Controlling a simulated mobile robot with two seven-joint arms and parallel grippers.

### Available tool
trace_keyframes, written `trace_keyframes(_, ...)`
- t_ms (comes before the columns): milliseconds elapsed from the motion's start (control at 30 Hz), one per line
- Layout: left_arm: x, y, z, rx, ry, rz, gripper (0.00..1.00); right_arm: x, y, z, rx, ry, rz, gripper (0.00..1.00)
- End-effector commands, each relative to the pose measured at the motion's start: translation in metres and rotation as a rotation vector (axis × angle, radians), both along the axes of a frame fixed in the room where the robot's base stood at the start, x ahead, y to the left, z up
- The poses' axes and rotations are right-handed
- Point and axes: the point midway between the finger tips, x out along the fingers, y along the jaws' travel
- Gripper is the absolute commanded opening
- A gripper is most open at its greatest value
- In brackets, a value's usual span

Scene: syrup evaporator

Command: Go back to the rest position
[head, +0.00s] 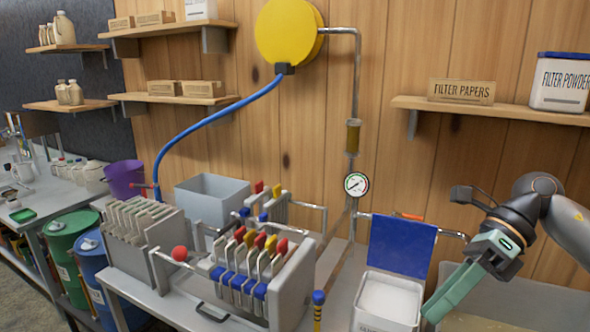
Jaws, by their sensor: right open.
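My right gripper (438,305) is at the right, its arm coming in from the right edge. Its pale green fingers point down and left, beside the white tub of pale powder (388,300). The fingers overlap one another from this angle; the jaws are open and I see nothing held in them. My left gripper is not in view.
A filter press with colored handles (250,262) stands on the bench, with a grey bin (212,190) behind. A shelf (490,108) is above my right arm. Drums (72,250) stand left.

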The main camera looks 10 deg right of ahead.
Motion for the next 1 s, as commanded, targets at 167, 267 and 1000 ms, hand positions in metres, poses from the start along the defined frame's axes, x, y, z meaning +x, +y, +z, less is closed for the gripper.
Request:
trace_keyframes(167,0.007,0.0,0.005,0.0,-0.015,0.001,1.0,0.005,0.07,-0.017,0.291,0.13,-0.055,0.45)
trace_keyframes(267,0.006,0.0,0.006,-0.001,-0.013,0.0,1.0,0.01,0.106,-0.022,0.487,0.245,-0.134,0.45)
trace_keyframes(1000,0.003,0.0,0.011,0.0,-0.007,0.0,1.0,0.036,0.092,-0.26,1.369,1.592,-1.661,0.45)
